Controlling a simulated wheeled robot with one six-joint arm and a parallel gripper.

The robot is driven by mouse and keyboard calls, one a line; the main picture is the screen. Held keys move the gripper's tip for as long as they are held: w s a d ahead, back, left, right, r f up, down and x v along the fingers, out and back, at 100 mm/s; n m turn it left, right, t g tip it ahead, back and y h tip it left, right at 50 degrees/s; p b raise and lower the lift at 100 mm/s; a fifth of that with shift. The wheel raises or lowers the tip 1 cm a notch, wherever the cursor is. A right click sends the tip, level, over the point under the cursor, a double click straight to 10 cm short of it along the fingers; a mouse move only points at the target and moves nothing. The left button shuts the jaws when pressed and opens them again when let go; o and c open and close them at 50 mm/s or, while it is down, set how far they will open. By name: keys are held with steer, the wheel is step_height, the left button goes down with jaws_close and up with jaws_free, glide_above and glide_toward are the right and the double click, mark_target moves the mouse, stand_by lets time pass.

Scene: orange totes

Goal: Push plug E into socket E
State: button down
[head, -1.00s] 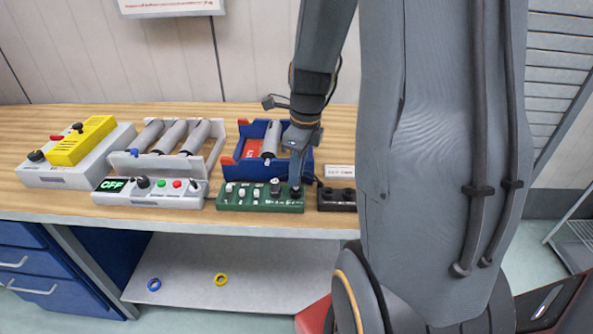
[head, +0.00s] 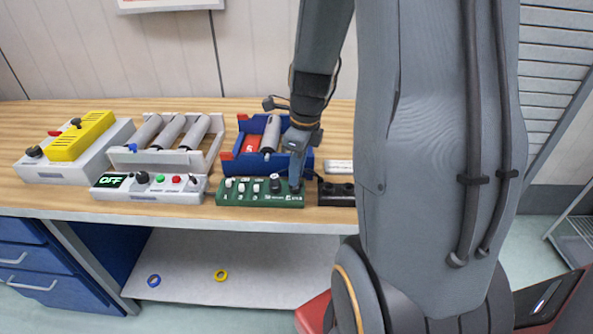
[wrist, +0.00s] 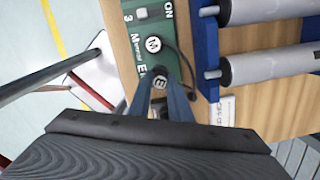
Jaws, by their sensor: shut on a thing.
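The green socket panel (head: 235,199) stands at the front of the bench, with white switches and dark round plugs along its top. My gripper (head: 296,186) points down at the panel's right end. In the wrist view my two fingers (wrist: 160,84) are closed on plug E (wrist: 160,80), a round cap marked E. Socket E is hidden under plug E and my fingers, so I cannot tell how deep the plug sits.
A blue tray (head: 229,165) with a grey cylinder stands behind the panel. A black socket block (head: 337,194) is close to the right. A grey control box (head: 150,190) and a yellow-topped unit (head: 82,136) stand to the left. Bare bench shows between items.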

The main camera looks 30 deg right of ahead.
steer(key=shift+f, duration=0.25)
steer(key=c, duration=1.6)
jaws_free()
steer(key=shift+o, duration=0.2)
steer(key=shift+r, duration=0.1)
step_height(320, 180, up, 8)
steer(key=b, duration=0.1)
steer(key=shift+s+d+f, duration=0.2)
steer(key=shift+s+d, duration=0.1)
steer(key=shift+s, duration=0.05)
